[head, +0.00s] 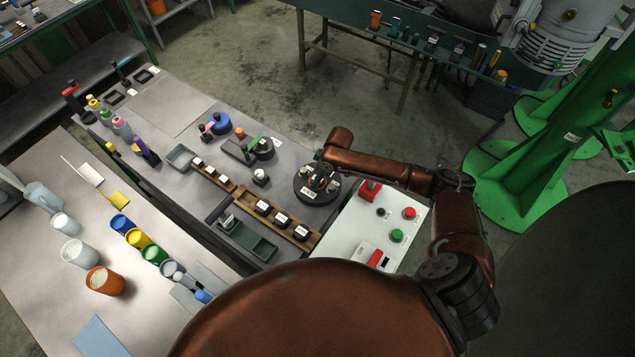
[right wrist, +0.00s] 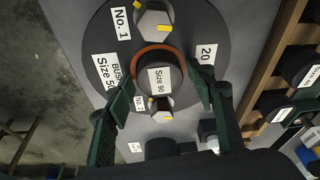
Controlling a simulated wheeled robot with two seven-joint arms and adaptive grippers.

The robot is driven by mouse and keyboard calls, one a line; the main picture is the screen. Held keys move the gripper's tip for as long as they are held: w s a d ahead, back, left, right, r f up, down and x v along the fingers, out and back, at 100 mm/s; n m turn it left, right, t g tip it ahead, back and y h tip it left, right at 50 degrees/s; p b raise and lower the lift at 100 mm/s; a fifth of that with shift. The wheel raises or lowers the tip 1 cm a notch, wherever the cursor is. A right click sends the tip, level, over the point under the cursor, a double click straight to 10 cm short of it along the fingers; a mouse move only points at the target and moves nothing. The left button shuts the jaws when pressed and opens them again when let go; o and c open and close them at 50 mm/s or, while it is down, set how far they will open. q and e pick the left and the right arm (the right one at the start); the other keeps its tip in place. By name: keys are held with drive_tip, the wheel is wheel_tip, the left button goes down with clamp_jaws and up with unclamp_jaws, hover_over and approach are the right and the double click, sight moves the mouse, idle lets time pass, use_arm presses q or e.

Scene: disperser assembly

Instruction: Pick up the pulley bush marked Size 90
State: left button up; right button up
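The pulley bush marked Size 90 (right wrist: 158,79) is a dark round piece with a white label, and it shows in the right wrist view with an orange-brown ring around its upper side. It sits on a round dark plate (right wrist: 97,45), which also shows in the head view (head: 302,197). My right gripper (right wrist: 162,86) is open, with one green finger on each side of the bush. I see small gaps between fingers and bush. In the head view my right arm reaches over the plate from the right. My left gripper is not in view.
Hex pieces labelled No. 1 (right wrist: 153,20) and No. 2 (right wrist: 159,107) stand close beside the bush. A wooden rack (head: 302,237) of dark labelled pieces lies nearby. A white control box (head: 352,222) with red and green buttons stands to the right of the plate.

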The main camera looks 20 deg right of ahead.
clamp_jaws()
drive_tip(key=shift+w, duration=0.1)
idle(0.3)
drive_tip(key=shift+r, duration=0.1)
